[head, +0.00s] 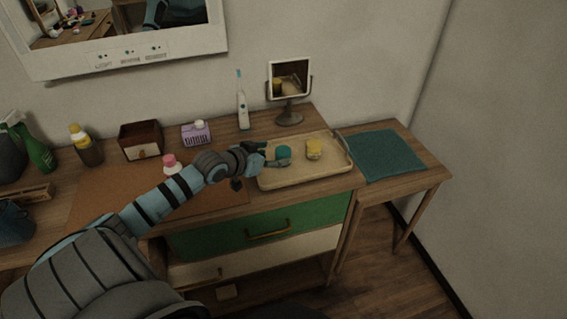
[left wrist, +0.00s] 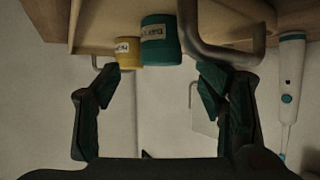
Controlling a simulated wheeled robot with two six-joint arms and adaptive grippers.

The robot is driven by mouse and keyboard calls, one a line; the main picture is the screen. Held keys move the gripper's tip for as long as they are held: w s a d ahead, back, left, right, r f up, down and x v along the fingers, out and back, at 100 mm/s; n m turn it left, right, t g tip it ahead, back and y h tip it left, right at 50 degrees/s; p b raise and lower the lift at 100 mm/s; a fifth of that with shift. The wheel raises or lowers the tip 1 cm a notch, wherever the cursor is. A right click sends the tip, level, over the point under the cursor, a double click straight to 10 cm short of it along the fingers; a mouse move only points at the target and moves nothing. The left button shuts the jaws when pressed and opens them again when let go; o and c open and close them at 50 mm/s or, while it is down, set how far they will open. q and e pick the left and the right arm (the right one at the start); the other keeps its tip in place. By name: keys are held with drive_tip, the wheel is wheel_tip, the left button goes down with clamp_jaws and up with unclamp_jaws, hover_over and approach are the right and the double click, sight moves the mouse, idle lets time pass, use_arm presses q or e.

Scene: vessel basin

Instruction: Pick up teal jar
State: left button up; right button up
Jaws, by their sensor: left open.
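The teal jar (head: 284,152) stands on the beige tray (head: 300,176), left of a yellow jar (head: 313,149). My left gripper (head: 273,156) is open at the tray's left side, with its fingers close to the teal jar. In the left wrist view the picture is upside down. There the teal jar (left wrist: 160,40) shows its label, beyond and between the open fingers of my left gripper (left wrist: 158,74). I cannot tell whether a finger touches it. The yellow jar (left wrist: 128,53) is beside it. My right gripper is not in view.
A round mirror stand (head: 288,117) and an electric toothbrush (head: 242,103) stand behind the tray. A pink-capped bottle (head: 171,163) is near my left arm. A purple box (head: 196,134) and a brown box (head: 142,141) are at the back. A teal cloth (head: 388,155) lies on the right side table.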

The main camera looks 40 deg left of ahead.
sight(278, 155)
use_arm(q)
drive_tip(key=b+x, duration=0.1)
drive_tip(key=x, duration=0.3)
drive_tip(key=shift+w+f+b, duration=0.15)
drive_tip(key=shift+f+b, duration=0.2)
drive_tip(key=shift+b, duration=0.05)
drive_tip(key=shift+w+a+f, duration=0.1)
drive_tip(key=shift+w, duration=0.25)
drive_tip(key=shift+s, duration=0.1)
drive_tip(key=c, duration=1.3)
